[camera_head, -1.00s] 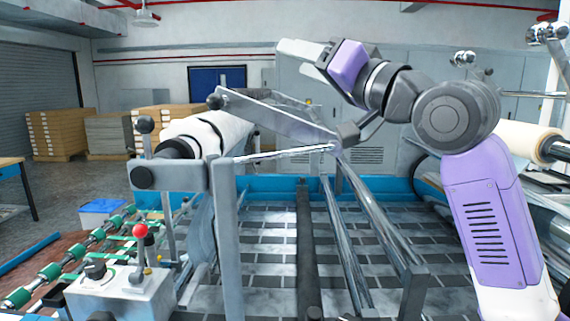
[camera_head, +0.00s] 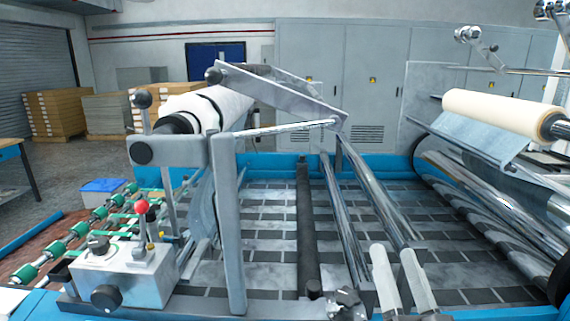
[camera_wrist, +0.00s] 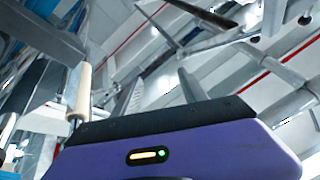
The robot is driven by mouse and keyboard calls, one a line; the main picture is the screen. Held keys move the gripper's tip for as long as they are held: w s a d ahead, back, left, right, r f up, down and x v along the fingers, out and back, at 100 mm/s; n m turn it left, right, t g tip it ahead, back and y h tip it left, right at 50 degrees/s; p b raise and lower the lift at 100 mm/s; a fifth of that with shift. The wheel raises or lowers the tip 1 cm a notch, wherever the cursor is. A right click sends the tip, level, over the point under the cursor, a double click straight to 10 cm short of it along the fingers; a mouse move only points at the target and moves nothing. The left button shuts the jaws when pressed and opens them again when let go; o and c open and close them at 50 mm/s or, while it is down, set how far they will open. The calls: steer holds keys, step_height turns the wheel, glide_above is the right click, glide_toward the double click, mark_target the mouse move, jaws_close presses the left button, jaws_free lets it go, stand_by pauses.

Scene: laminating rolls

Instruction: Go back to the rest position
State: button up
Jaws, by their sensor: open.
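My gripper (camera_head: 392,250) shows at the bottom of the head view, right of the middle. Its two pale fingers point up and away from me and stand apart, with nothing seen between them. They appear in front of the lower ends of the machine's shiny bars. The rest of my arm is out of the head view. In the wrist view the purple gripper body (camera_wrist: 190,150) with a small lit indicator fills the bottom. That camera looks up toward the ceiling.
The laminating machine's blue frame (camera_head: 275,188) surrounds a grid-like bed. A white roll (camera_head: 225,105) sits on the left stand, and a cream roll (camera_head: 505,110) on the right. A control box (camera_head: 125,272) with a red-knobbed lever stands at lower left. Pallet stacks (camera_head: 55,110) are behind.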

steer(key=s+d+f+n+g, duration=0.1)
steer(key=s+f+g, duration=0.1)
steer(key=s+f, duration=0.5)
steer(key=s+f+n+g, duration=0.1)
steer(key=s+f+g, duration=0.2)
steer(key=s, duration=1.4)
steer(key=s+d+f+n+g+h, duration=0.1)
steer(key=s+f+n+g, duration=0.1)
steer(key=s+f, duration=0.9)
steer(key=shift+s+d+f+g, duration=0.35)
steer(key=shift+s+f+g, duration=0.05)
steer(key=shift+s+g, duration=0.3)
